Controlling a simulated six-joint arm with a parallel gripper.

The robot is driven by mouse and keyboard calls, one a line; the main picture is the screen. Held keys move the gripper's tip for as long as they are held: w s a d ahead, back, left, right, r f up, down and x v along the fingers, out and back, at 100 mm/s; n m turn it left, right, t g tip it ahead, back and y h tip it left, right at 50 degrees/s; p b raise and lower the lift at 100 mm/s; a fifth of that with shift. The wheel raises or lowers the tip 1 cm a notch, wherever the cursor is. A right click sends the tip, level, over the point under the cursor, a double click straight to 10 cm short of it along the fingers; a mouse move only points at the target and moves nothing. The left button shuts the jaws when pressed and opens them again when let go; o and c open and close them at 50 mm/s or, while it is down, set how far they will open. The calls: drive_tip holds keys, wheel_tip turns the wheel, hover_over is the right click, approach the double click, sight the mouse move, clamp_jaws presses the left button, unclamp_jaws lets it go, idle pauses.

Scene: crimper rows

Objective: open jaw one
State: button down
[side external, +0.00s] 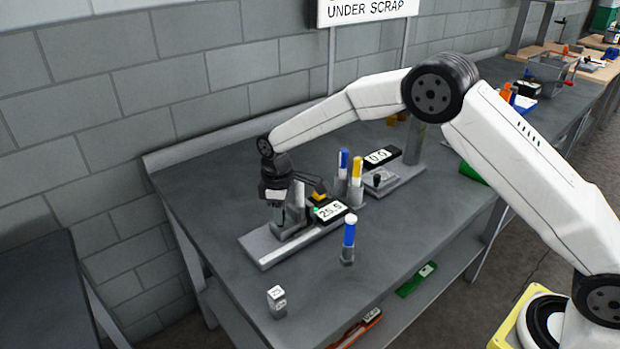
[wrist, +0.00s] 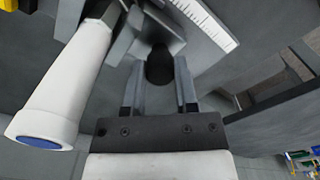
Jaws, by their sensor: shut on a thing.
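My gripper (side external: 277,212) points down over the left end of a grey rail fixture (side external: 262,252) on the bench. In the wrist view its two fingers (wrist: 158,92) stand either side of a dark round knob (wrist: 160,66) and are shut on it. Beside the fixture a black display box (side external: 330,210) reads about 25.5, with a small green light. A white cylinder with a blue end (wrist: 62,90) fills the left of the wrist view. The contact in the side view is partly hidden by the gripper. I cannot read any jaw number.
A second fixture behind has a display (side external: 380,156) reading 0.0. A blue-topped cylinder (side external: 343,162) and a yellow-topped one (side external: 357,168) stand between the fixtures. A blue cylinder (side external: 349,232) stands in front. A small labelled block (side external: 277,301) is near the front edge.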

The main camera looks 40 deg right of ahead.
idle(0.3)
drive_tip(key=shift+a, duration=1.7)
drive_tip(key=shift+c, duration=1.8)
unclamp_jaws()
wheel_tip(320, 180, up, 8)
drive_tip(key=shift+d, duration=0.1)
